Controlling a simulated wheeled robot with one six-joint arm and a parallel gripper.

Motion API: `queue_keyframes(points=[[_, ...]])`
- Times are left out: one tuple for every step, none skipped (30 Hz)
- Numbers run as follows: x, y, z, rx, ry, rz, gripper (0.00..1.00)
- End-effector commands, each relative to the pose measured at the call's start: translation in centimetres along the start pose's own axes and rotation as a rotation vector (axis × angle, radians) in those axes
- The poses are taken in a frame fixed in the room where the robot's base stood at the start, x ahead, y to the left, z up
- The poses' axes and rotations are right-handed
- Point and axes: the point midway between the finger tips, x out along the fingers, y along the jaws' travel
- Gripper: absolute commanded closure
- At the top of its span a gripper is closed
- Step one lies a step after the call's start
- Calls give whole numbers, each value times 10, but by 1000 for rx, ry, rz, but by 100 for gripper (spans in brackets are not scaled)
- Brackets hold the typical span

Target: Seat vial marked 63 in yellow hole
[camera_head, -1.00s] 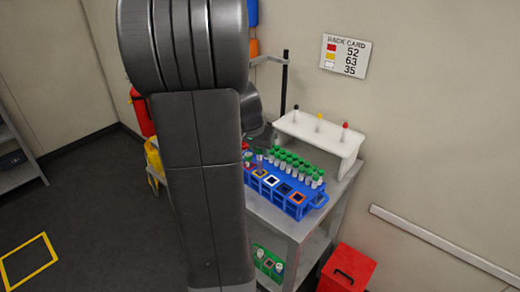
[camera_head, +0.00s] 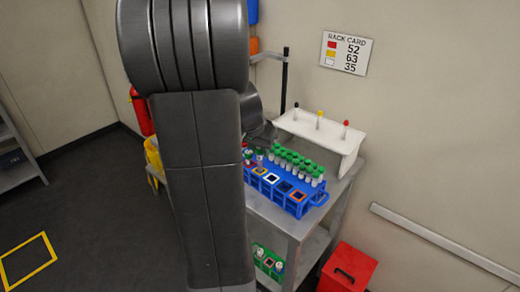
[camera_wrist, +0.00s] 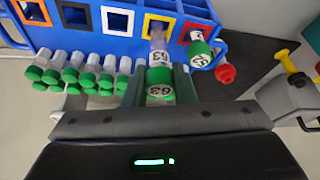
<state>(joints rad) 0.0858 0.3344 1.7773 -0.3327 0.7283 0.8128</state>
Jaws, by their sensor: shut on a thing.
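My gripper (camera_wrist: 160,74) is shut on the vial marked 63 (camera_wrist: 160,92), which has a green cap and a clear body. In the wrist view its lower end overlaps the yellow hole (camera_wrist: 147,19) of the blue rack (camera_wrist: 228,11). I cannot tell how deep it sits in the hole. The blue rack (camera_head: 318,200) also shows in the head view, with the green-capped vial (camera_head: 260,154) above its yellow-framed hole (camera_head: 260,171). The fingers are mostly hidden there by my arm.
A green-capped vial marked 52 (camera_wrist: 201,55) stands in the red hole beside the yellow one. Several green-capped vials (camera_wrist: 75,75) line the rack. A white stand (camera_head: 345,143) with coloured pegs is behind. A rack card (camera_head: 346,53) hangs on the wall.

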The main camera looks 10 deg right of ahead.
Motion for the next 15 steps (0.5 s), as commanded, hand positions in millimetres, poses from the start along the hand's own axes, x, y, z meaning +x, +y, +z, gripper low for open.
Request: queue_keyframes(points=[[1,0,0,0,0,0,100],[2,0,1,0,0,0,100],[2,0,1,0,0,0,100],[3,0,1,0,0,0,100],[3,0,1,0,0,0,100],[4,0,1,0,0,0,100],[4,0,2,0,0,0,100],[4,0,2,0,0,0,100],[5,0,2,0,0,0,100],[5,0,2,0,0,0,100],[5,0,2,0,0,0,100],[5,0,2,0,0,0,100],[5,0,2,0,0,0,100],[5,0,2,0,0,0,100],[5,0,2,0,0,0,100]])
